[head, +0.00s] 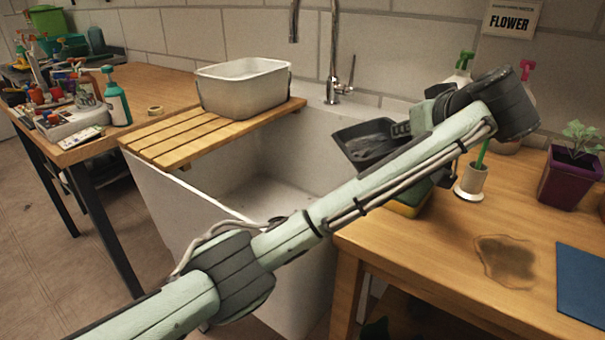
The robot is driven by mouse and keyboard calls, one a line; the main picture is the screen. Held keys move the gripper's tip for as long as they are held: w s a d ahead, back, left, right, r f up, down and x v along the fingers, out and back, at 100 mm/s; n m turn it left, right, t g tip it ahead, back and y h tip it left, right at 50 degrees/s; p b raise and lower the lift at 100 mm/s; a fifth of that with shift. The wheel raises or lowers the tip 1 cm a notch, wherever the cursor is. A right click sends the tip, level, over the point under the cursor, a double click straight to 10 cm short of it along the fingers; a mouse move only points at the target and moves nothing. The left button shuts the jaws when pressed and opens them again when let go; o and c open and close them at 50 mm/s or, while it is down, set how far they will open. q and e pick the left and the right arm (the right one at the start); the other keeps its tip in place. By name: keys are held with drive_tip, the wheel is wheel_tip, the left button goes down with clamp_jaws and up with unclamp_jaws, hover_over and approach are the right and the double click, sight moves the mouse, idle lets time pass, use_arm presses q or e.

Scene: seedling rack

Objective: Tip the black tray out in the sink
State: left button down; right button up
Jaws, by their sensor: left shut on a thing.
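The black tray (368,139) is held up near the sink's right edge, tilted so that its dark inside shows. My left gripper (408,128) is shut on the tray's right side; my own arm hides part of the grip and of the tray. The white sink (253,189) stands in the middle, with its basin open below and to the left of the tray. I cannot tell whether anything is in the tray. My right gripper is not in view.
A slatted wooden board (170,143) spans the sink's left side and bears a metal tub (245,90). The tap (338,80) rises behind the sink. On the right table stand a purple plant pot (568,180) and a white brush holder (471,184).

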sight(354, 139)
use_arm(q)
drive_tip(key=shift+a+r, duration=0.15)
drive_tip(key=shift+w+a, duration=0.1)
drive_tip(key=shift+w+a+f+n+g+h, duration=0.2)
drive_tip(key=shift+w+a+f+n+h, duration=0.1)
drive_tip(key=shift+a+f, duration=0.3)
drive_tip(key=shift+w+a+f+n+g+h, duration=0.2)
drive_tip(key=shift+a+f+h, duration=0.1)
drive_tip(key=shift+a+f, duration=0.3)
drive_tip(key=shift+w+a+r, duration=0.1)
drive_tip(key=shift+w+a, duration=0.05)
drive_tip(key=shift+a, duration=0.3)
drive_tip(key=shift+w+a+r+n+g+h, duration=0.15)
drive_tip(key=shift+w+a, duration=0.1)
drive_tip(key=shift+a, duration=0.2)
drive_tip(key=shift+w+a+f+n+g+h, duration=0.1)
drive_tip(key=shift+w+a+h, duration=0.15)
drive_tip(key=shift+a, duration=0.25)
drive_tip(key=shift+w+a+r+n+g+h, duration=0.15)
drive_tip(key=shift+w+a, duration=0.15)
drive_tip(key=shift+a, duration=0.15)
drive_tip(key=shift+w+a+f, duration=0.2)
drive_tip(key=shift+w+a, duration=0.05)
drive_tip(key=shift+w+a+f+n+h, duration=0.3)
drive_tip(key=shift+a+f+n+h, duration=0.1)
drive_tip(key=shift+a+h, duration=0.2)
